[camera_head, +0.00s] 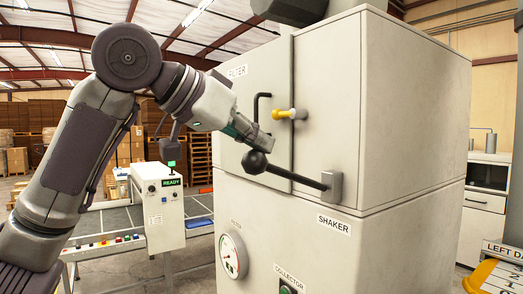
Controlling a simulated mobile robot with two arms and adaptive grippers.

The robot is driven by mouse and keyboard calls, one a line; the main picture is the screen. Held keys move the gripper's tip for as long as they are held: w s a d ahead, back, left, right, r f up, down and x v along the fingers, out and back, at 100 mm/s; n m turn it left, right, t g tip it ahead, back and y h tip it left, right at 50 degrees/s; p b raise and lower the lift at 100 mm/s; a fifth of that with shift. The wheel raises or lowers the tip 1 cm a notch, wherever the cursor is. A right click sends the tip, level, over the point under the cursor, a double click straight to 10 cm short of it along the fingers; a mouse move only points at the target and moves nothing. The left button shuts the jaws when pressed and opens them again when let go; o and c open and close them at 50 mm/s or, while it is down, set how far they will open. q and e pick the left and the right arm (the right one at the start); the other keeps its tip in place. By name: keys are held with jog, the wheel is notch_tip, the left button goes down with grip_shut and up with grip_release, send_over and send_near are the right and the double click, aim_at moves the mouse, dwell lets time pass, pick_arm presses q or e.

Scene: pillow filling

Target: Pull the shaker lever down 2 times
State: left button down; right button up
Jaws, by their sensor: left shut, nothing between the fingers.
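The shaker lever is a black rod (300,178) with a round knob (254,162) at its left end. It runs from a grey pivot block (333,188) on the light grey cabinet, above the SHAKER label (333,225). The rod points left and slightly up. My left arm comes in from the left, and my left gripper (264,142) is shut with nothing in it. Its fingertips are just above the knob; I cannot tell whether they touch it. My right gripper is not in view.
The cabinet's FILTER door has a black handle (259,107) and a yellow-tipped latch (287,114) close above my gripper. A gauge (232,255) is below. A control box with a READY display (172,182) and a conveyor stand at the left. A yellow object (495,278) is at lower right.

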pick_arm(q)
jog(key=f+b, duration=0.2)
jog(key=b, duration=0.1)
jog(key=a+f+t+h+b, duration=0.1)
jog(key=b, duration=0.2)
jog(key=s+f+h+b, duration=0.1)
jog(key=f+b, duration=0.1)
jog(key=b, duration=0.1)
jog(key=shift+a+f+t, duration=0.35)
jog(key=shift+t, duration=0.05)
notch_tip(320, 180, down, 9)
jog(key=t+h+b, duration=0.2)
jog(key=h+b, duration=0.1)
jog(key=b, duration=0.8)
jog(key=shift+d+t+h, duration=0.2)
jog(key=shift+t+h, duration=0.1)
jog(key=shift+f, duration=0.15)
notch_tip(320, 180, up, 5)
jog(key=p, duration=0.5)
jog(key=b+v, duration=0.3)
jog(key=v, duration=0.7)
jog(key=shift+w+a+f+b, duration=0.2)
jog(key=shift+w+f+b, duration=0.1)
jog(key=shift+f+b, duration=0.1)
